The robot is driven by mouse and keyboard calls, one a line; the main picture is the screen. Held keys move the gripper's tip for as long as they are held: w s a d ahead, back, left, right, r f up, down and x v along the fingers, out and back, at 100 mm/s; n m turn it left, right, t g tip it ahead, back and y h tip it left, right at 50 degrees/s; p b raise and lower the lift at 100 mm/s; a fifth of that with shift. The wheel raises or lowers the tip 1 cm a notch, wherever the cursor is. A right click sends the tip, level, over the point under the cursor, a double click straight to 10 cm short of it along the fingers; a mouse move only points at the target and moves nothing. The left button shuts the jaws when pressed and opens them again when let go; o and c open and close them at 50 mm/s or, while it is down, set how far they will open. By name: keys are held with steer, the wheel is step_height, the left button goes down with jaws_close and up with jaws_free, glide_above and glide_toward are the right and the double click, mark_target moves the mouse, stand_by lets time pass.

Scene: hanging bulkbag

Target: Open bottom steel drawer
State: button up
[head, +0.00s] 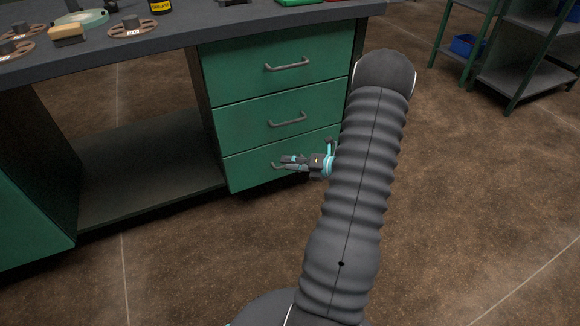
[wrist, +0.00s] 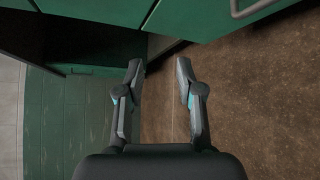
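The bottom steel drawer (head: 245,167) is the lowest of three green drawers in the workbench, and its front looks flush with those above. Its grey bar handle (head: 275,166) is partly hidden behind my gripper (head: 287,163). My gripper is in front of this drawer, close to the handle; I cannot tell whether they touch. In the wrist view my gripper (wrist: 160,66) has its two fingers apart with nothing visible between them. A grey handle (wrist: 250,8) shows at the top right of that view, outside the fingers; which drawer it belongs to is unclear.
The middle drawer (head: 240,121) and top drawer (head: 235,72) look shut. The dark bench top (head: 200,22) carries several small items. An open bay (head: 150,160) lies left of the drawers. Clear brown floor (head: 190,270) lies in front. A shelf rack (head: 510,75) stands at the back right.

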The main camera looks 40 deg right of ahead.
steer(key=s+d+f+m+t+h, duration=0.3)
steer(key=s+d+f+m+h, duration=0.1)
steer(key=d+f+m, duration=0.55)
steer(key=shift+n+h, duration=0.25)
steer(key=shift+h, duration=0.05)
steer(key=x, duration=0.9)
steer(key=f+b+x, duration=0.1)
steer(key=x, duration=0.3)
steer(key=shift+w+a, duration=0.2)
steer(key=shift+a, duration=0.05)
jaws_close()
